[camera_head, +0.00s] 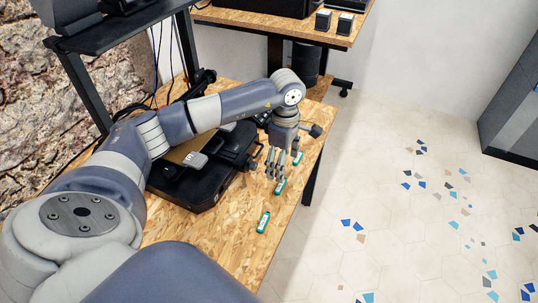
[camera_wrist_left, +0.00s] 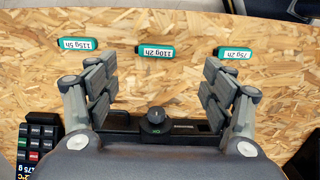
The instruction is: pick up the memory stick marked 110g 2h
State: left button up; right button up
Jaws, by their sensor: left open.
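Three teal memory sticks with white labels lie in a row on the wooden table. In the wrist view the middle memory stick (camera_wrist_left: 156,51) reads 110g 2h, upside down. The left one (camera_wrist_left: 76,44) reads 115g 5h and the right one (camera_wrist_left: 236,53) reads 75g 2h. In the head view the middle stick (camera_head: 280,187) lies just under my left fingertips. My left gripper (camera_head: 274,172) is open and empty above the table; in the wrist view its fingers (camera_wrist_left: 158,74) stand wide on either side, with the 110g 2h stick between and beyond them. My right gripper is not seen.
A black machine (camera_head: 190,193) stands on the table (camera_head: 245,248) left of the sticks. The other two sticks (camera_head: 263,222) (camera_head: 298,158) lie near the table's right edge. A keypad device (camera_wrist_left: 40,138) shows at lower left in the wrist view. Open floor lies right.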

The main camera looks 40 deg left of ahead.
pick_arm(q)
jog(key=b, duration=0.4)
send_over(282, 185)
jog(key=f, duration=0.4)
jog(key=shift+s+d+f, duration=0.2)
jog(key=shift+s+f, duration=0.15)
jog(key=shift+w+a+f, duration=0.1)
jog(key=shift+a+f, duration=0.05)
jog(key=shift+f, duration=0.1)
notch_tip(282, 185, down, 3)
jog(key=shift+r+b, duration=0.15)
jog(key=shift+b, duration=0.55)
notch_tip(282, 185, down, 2)
jog(key=shift+w+f+b, duration=0.1)
jog(key=shift+w+b, duration=0.05)
jog(key=shift+b, duration=0.5)
jog(key=shift+a+f, duration=0.1)
jog(key=c, duration=0.9)
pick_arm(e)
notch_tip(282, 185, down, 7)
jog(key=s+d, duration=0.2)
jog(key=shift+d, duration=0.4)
